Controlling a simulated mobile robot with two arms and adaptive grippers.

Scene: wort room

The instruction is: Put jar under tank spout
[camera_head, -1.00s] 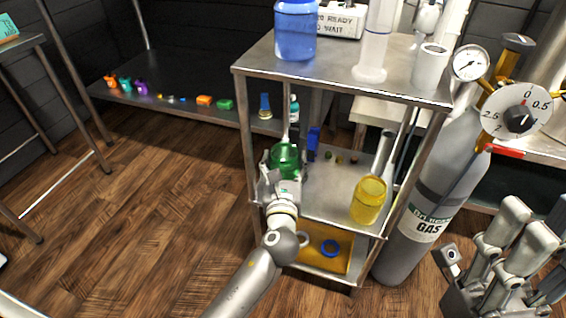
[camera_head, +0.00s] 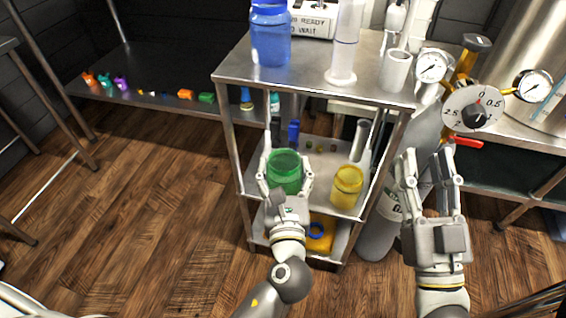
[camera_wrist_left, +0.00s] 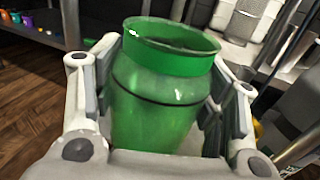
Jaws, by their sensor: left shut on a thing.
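A green jar (camera_head: 285,172) is upright between the fingers of my left gripper (camera_head: 285,174), at the front left of the cart's middle shelf. The left wrist view shows the open-topped green jar (camera_wrist_left: 155,100) gripped from both sides. I cannot tell whether its base touches the shelf. A yellow jar (camera_head: 347,187) stands to its right, and a blue jar (camera_head: 270,38) stands on the top shelf. My right gripper (camera_head: 430,160) is open and empty, right of the cart. A large metal tank (camera_head: 520,45) shows at the far right; I see no spout clearly.
The metal cart (camera_head: 310,88) has a glass cylinder (camera_head: 344,45) and a white cup (camera_head: 394,71) on top. Gauges (camera_head: 433,66) and a grey gas cylinder (camera_head: 378,232) stand right of it. A low rack (camera_head: 150,78) is at the back left. The wooden floor (camera_head: 130,220) is open.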

